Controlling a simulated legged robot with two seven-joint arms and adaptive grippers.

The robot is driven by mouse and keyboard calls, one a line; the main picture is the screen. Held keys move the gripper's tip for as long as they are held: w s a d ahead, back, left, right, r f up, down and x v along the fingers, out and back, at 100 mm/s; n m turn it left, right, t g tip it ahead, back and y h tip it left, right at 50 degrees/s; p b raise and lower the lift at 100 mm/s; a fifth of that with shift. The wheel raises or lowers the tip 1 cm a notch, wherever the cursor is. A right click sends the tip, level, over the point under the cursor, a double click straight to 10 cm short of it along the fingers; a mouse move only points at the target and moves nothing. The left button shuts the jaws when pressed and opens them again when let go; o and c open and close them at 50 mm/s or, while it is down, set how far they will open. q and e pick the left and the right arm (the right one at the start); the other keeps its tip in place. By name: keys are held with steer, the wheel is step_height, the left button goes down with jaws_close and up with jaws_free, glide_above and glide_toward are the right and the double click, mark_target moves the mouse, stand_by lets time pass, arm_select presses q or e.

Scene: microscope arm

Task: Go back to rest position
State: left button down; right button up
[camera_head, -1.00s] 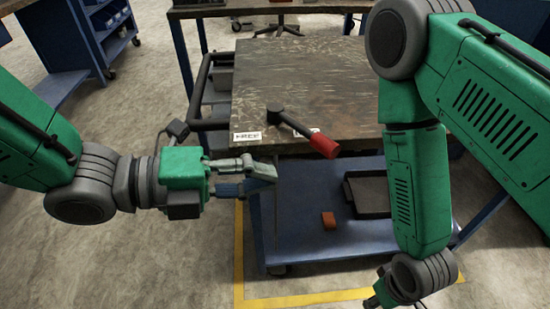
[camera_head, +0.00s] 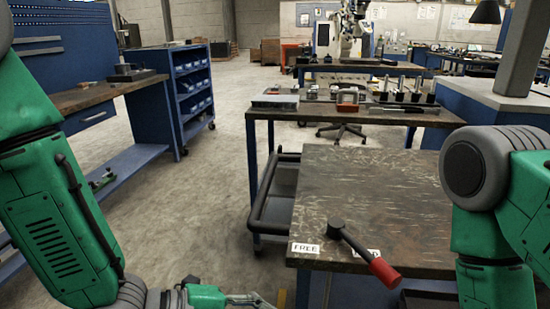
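My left gripper (camera_head: 250,300) shows at the bottom edge of the head view, below and left of the cart's table top. Only part of its fingers is in the frame, so I cannot tell whether it is open or shut. My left arm comes down along the left side. My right arm hangs at the right edge, and its gripper is out of view below the frame. A black lever with a red handle (camera_head: 384,271) lies at the front edge of the worn table top (camera_head: 395,205), its red end jutting past the edge.
A white "FREE" label (camera_head: 305,248) sits left of the lever; another is partly hidden behind it. A second bench (camera_head: 262,112) with tools stands behind. A blue shelf unit (camera_head: 190,90) and workbench (camera_head: 80,98) stand at left. Open concrete floor (camera_head: 195,205) lies between.

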arm_select(q)
steer(key=s+a+f+n+y+p, duration=0.35)
steer(key=a+f+n+y, duration=0.35)
steer(key=a+f+n, duration=0.8)
steer(key=s+a+f+n+g+y, duration=0.1)
steer(key=s+a+f+n+y, duration=0.1)
steer(key=s+a+n, duration=0.3)
steer(key=s+a+f+n+g+y+p, duration=0.1)
steer(key=s+a+f+n+y, duration=0.1)
steer(key=s+a+n+y, duration=0.2)
steer(key=s+a+n, duration=0.2)
steer(key=s+a, duration=0.1)
steer(key=a, duration=0.1)
steer(key=shift+a+g+p, duration=0.3)
steer(key=shift+a, duration=0.05)
arm_select(e)
step_height(320, 180, up, 6)
steer(key=a, duration=0.1)
steer(key=shift+a+r, duration=0.15)
steer(key=shift+r, duration=0.05)
arm_select(q)
steer(key=shift+d+r, duration=0.1)
steer(key=shift+d+r, duration=0.1)
steer(key=shift+d, duration=0.15)
arm_select(e)
steer(key=shift+d+f, duration=0.15)
steer(key=shift+d, duration=0.25)
